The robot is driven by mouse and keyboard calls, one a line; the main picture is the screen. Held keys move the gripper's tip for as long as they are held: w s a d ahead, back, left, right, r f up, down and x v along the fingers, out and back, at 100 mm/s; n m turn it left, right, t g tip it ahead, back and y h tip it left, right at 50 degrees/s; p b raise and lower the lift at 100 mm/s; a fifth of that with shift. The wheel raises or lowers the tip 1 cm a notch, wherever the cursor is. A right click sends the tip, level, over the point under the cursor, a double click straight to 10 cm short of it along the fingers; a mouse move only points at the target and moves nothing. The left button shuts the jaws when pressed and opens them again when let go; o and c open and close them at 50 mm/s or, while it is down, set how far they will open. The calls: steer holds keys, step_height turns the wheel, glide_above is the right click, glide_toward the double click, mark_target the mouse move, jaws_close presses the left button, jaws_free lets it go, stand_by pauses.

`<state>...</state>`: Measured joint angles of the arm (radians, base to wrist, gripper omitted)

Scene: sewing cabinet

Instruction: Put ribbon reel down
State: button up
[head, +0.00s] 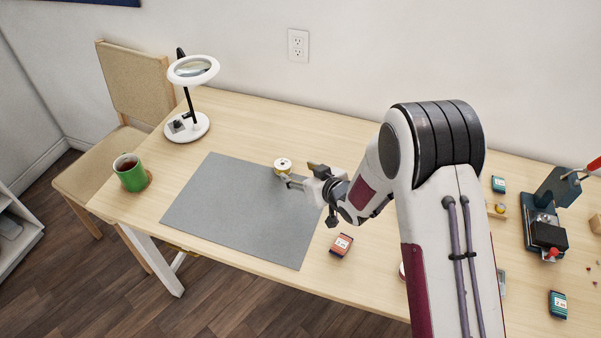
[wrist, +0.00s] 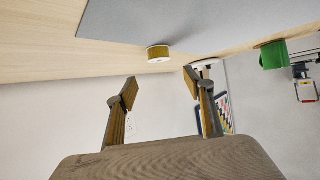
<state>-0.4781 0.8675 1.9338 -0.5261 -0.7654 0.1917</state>
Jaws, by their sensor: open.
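The ribbon reel (head: 283,165), a small yellow-gold roll with white ends, rests upright at the back edge of the grey mat (head: 235,205). I cannot tell whether it overlaps the mat. My gripper (head: 288,181) is open and empty, low over the table just in front of the reel in the head view. In the wrist view the reel (wrist: 158,54) shows beyond the gap between my fingertips (wrist: 161,87), apart from both fingers.
A white magnifier lamp (head: 188,125) stands at the back left, with a green mug (head: 131,173) at the left end. A press (head: 545,225) and small boxes are at the right. The mat's middle is clear.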

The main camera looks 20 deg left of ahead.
stand_by(0.8)
steer(key=shift+w+d+r, duration=0.2)
steer(key=shift+d+r, duration=0.2)
steer(key=shift+r, duration=0.05)
steer(key=w+d+r+m+t+h, duration=0.2)
steer(key=d+r+m+h, duration=0.15)
steer(key=d+r, duration=0.9)
steer(key=s+d+r+m+h, duration=0.1)
steer(key=s+d+r+h, duration=0.1)
steer(key=s+d+r, duration=0.4)
steer(key=s+d+r+m+h, duration=0.1)
steer(key=d+r+h, duration=0.15)
steer(key=d, duration=0.55)
steer(key=s+d+r+m+g+h, duration=0.1)
steer(key=s+d+r, duration=0.2)
steer(key=s+d, duration=0.3)
steer(key=s+d+r+m+g, duration=0.15)
steer(key=s+d, duration=0.25)
steer(key=s, duration=0.4)
steer(key=s+d+m+g, duration=0.1)
steer(key=s+d+m, duration=0.1)
steer(key=s, duration=1.4)
steer(key=shift+d, duration=0.3)
steer(key=shift+o, duration=0.7)
steer(key=shift+w+g, duration=0.1)
steer(key=shift+g, duration=0.15)
